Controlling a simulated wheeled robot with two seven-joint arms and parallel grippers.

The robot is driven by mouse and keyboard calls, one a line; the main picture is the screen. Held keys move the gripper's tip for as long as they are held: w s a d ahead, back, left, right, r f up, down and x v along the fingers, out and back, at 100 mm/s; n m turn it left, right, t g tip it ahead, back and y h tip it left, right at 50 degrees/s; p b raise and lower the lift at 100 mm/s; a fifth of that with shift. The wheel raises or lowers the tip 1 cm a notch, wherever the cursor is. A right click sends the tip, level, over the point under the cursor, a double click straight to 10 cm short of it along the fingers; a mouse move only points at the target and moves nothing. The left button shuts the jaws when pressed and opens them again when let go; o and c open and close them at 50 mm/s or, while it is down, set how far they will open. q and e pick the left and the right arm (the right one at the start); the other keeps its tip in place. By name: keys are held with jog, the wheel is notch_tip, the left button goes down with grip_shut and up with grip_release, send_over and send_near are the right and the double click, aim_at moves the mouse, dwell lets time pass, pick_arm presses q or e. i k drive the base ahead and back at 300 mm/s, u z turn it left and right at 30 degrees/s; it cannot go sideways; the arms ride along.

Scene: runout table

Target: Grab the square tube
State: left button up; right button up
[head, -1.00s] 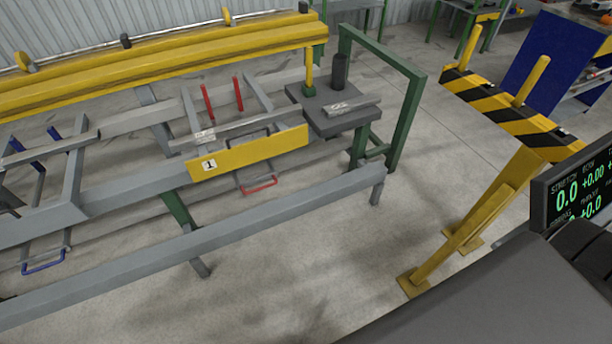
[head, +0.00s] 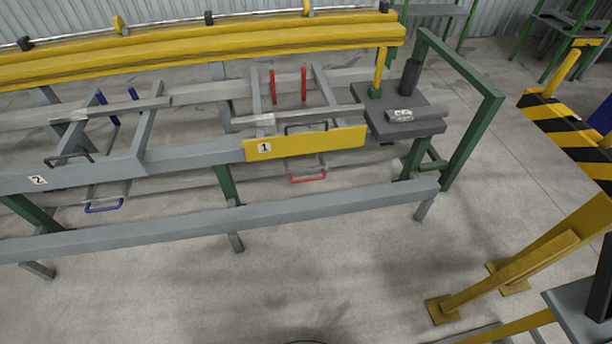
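A long grey bar that looks like a square tube (head: 310,115) lies across the supports behind the yellow plate marked 1 (head: 338,140). It has a pale label near its left end. A second long grey bar (head: 140,108) lies further left, above the section marked 2. A short grey piece with a label (head: 412,115) lies on the dark plate (head: 440,125) at the table's right end. I cannot tell which of these is the square tube meant. Neither of my grippers shows in the head view.
A grey rail (head: 330,206) runs along the table's front. Yellow beams (head: 200,55) run along the back. A green frame (head: 472,130) stands at the right end. Yellow posts and a striped barrier (head: 565,125) stand further right. The floor in front is clear.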

aim_at(357, 109)
jog(key=u, duration=1.85)
jog(key=i, duration=2)
jog(key=z, duration=3.95)
